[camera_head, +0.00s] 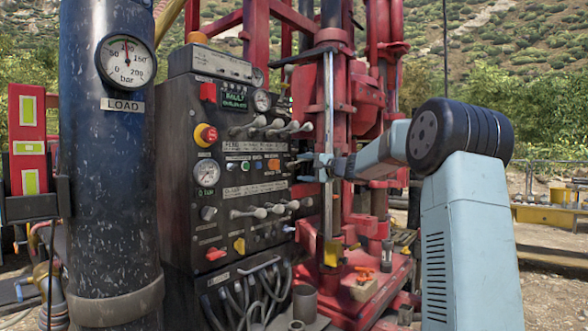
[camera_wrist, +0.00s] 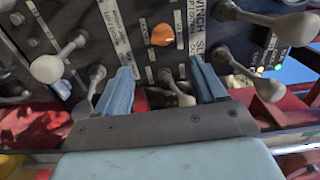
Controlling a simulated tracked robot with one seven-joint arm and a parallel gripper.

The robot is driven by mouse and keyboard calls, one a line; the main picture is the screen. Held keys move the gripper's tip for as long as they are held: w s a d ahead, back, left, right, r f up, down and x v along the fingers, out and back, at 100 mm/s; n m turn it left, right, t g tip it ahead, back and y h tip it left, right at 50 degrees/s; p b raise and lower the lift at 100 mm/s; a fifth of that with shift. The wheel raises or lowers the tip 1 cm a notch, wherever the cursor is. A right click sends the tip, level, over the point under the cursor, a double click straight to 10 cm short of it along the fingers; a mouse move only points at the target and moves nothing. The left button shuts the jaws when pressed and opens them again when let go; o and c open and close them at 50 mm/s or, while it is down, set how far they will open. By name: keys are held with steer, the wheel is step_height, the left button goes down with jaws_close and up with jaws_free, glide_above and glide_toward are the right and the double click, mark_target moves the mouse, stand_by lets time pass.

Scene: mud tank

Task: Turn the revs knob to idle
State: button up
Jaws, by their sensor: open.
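The dark control panel (camera_head: 225,175) stands left of centre in the head view. A grey knob (camera_head: 208,213), a yellow knob (camera_head: 239,245) and a red knob (camera_head: 215,254) sit on its lower part. The lettering is too small to tell which one is the revs knob. My gripper (camera_head: 311,167) is at the panel's right edge, pointing left, open and empty. In the wrist view its two blue fingers (camera_wrist: 160,75) are spread in front of the panel. A grey-tipped lever (camera_wrist: 180,96) shows between them, and an orange button (camera_wrist: 163,34) lies beyond. Contact cannot be told.
Upper levers (camera_head: 270,127) and lower levers (camera_head: 265,208) stick out from the panel. A red emergency button (camera_head: 205,135) is at its left. A black cylinder (camera_head: 110,180) with a load gauge stands left; the red drill mast (camera_head: 365,100) stands behind my gripper.

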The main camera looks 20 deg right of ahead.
steer(key=shift+v, duration=0.95)
steer(key=s+a+f+n+g+h, duration=0.2)
steer(key=s+a+f+n+g, duration=0.15)
steer(key=s+a, duration=0.65)
steer(key=s+a+f+n+g+h, duration=0.2)
steer(key=s+a+f+n+g, duration=0.25)
steer(key=s, duration=0.95)
steer(key=s+d+f+n+h, duration=0.1)
steer(key=s+f, duration=0.3)
steer(key=s, duration=0.5)
steer(key=s+d+f+h, duration=0.3)
steer(key=s+f, duration=0.1)
steer(key=s, duration=0.6)
steer(key=s+d+f+n+g+h, duration=0.1)
steer(key=s+f, duration=0.3)
steer(key=s, duration=0.5)
steer(key=shift+s+d+f+n+h, duration=0.3)
steer(key=shift+d+h, duration=0.15)
steer(key=shift+h, duration=0.35)
